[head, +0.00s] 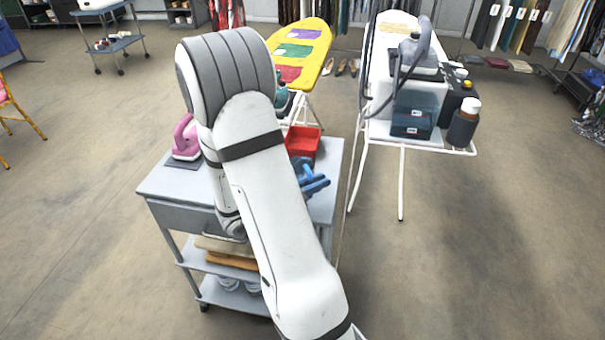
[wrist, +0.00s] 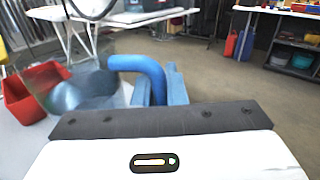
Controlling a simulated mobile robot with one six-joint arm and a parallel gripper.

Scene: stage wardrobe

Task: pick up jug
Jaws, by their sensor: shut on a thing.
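The jug (wrist: 88,92) shows in the wrist view as a clear, bluish vessel with a curved blue handle (wrist: 135,63). My gripper (wrist: 158,88), with blue fingers, is shut on the handle. The jug's body extends to the left of the fingers, and its lower part is hidden behind my gripper's dark front edge. In the head view my gripper (head: 314,183) shows as blue fingers at the right edge of the grey trolley. My arm hides most of the jug there. I cannot tell whether the jug touches the trolley top.
The grey trolley (head: 168,183) carries a pink iron (head: 186,138) at its left and a red bin (head: 303,141) at its back right; the bin (wrist: 28,95) is left of the jug. A white ironing board (head: 440,139) with dark containers stands right. A yellow board (head: 315,35) stands behind.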

